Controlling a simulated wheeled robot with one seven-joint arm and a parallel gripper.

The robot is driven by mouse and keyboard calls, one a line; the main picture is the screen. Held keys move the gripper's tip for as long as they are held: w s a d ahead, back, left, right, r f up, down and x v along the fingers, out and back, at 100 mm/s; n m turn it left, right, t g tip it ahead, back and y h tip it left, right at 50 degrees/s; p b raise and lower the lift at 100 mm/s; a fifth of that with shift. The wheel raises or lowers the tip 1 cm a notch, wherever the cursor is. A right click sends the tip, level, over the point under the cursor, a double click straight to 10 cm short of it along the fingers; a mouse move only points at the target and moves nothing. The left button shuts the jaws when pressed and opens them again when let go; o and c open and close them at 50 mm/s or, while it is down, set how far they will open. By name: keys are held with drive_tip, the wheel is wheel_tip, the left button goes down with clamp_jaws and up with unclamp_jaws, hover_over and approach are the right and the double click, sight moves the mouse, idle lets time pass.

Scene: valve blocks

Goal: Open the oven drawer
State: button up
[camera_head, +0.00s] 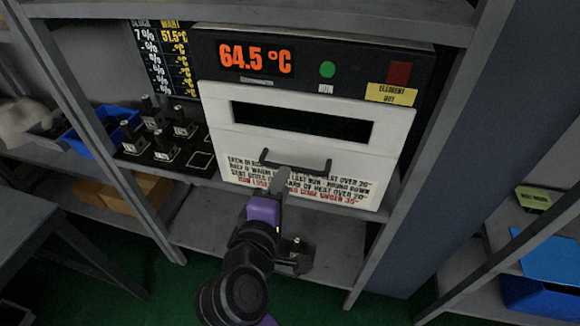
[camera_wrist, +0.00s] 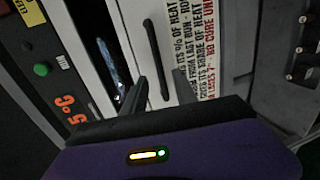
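The oven (camera_head: 330,58) has a black top panel reading 64.5 °C and a white drawer front (camera_head: 225,150) with a dark window; the front looks closed. Its dark bar handle (camera_head: 312,167) sits low on the front, above printed text. In the wrist view the handle (camera_wrist: 152,50) runs upright in the picture on the white front (camera_wrist: 130,22). My gripper (camera_head: 282,176) is at the handle's middle in the head view. In the wrist view its two fingers (camera_wrist: 157,80) are apart and empty, with the handle's lower part between them. I cannot tell whether they touch it.
A green button (camera_head: 327,69) and a red square (camera_head: 399,73) are on the panel. A black tray with several valve blocks (camera_head: 163,144) stands left of the oven, beside a blue bin (camera_head: 92,136). Grey shelf posts flank the oven. The green floor in front is open.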

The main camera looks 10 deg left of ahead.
sight(290, 166)
drive_tip(key=x, duration=0.6)
drive_tip(key=shift+w+f+p, duration=0.1)
drive_tip(key=shift+w+p, duration=0.2)
drive_tip(key=shift+w, duration=0.05)
drive_tip(key=shift+c, duration=0.4)
clamp_jaws()
idle(0.8)
